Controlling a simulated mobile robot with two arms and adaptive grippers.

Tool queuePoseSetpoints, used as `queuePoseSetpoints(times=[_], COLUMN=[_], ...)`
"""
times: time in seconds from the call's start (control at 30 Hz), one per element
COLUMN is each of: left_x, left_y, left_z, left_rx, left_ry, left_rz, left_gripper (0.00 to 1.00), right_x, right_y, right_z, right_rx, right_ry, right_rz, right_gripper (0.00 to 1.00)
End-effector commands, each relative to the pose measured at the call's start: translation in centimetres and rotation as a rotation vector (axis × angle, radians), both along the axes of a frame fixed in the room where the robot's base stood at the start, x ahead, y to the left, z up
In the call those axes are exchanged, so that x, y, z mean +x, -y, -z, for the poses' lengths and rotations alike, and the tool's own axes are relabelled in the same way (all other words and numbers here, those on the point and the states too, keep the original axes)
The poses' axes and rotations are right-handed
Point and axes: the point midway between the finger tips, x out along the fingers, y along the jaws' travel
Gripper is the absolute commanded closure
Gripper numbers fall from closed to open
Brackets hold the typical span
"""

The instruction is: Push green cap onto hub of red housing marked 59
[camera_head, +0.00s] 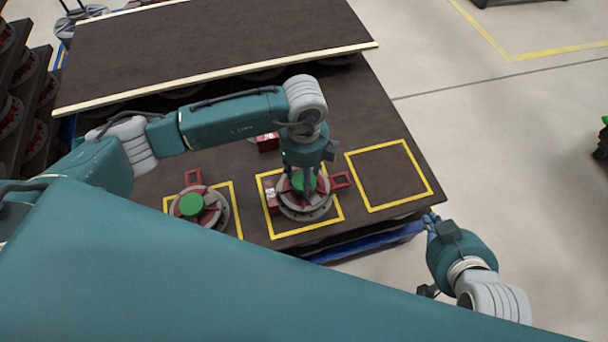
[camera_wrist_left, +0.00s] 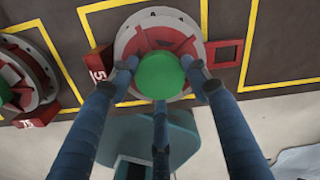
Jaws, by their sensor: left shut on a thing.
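A red housing (camera_wrist_left: 137,44) on a round grey base stands in the middle yellow square. It also shows in the head view (camera_head: 320,203). Its red side tag (camera_wrist_left: 97,72) shows a 5; the rest is hard to read. My left gripper (camera_wrist_left: 160,82) points down over it, its fingers closed around a green cap (camera_wrist_left: 160,75). The cap covers the centre of the housing and hides the hub. I cannot tell whether it is fully seated. The cap shows partly in the head view (camera_head: 302,182). My right gripper (camera_head: 432,226) is off the table at right, its fingers hard to see.
Another red housing with a green cap (camera_head: 190,204) stands in the left yellow square; its tag (camera_wrist_left: 38,117) is at the wrist view's left. The right yellow square (camera_head: 390,175) is empty. A red block (camera_head: 268,143) lies behind. A raised dark shelf (camera_head: 215,35) spans the back.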

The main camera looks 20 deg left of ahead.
Motion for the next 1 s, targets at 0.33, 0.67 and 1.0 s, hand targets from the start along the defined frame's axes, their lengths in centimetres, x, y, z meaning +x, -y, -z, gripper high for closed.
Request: queuePoseSetpoints(times=[0.33, 0.67, 1.0], left_x=[0.0, 0.1, 0.1], left_y=[0.0, 0.1, 0.1], left_z=[0.0, -1.5, -8.5], left_rx=[0.0, -0.002, -0.001], left_ry=[0.0, 0.002, 0.004], left_rz=[0.0, 0.001, 0.001], left_gripper=[0.31, 0.31, 0.31], right_x=[-0.3, -0.5, -0.4], right_y=[-0.2, -0.1, -0.1], right_z=[0.2, 0.3, 0.2], right_rx=[0.01, 0.003, 0.002], right_ry=[-0.009, -0.012, -0.01], right_rz=[0.006, 0.001, 0.002], right_gripper=[1.0, 1.0, 1.0])
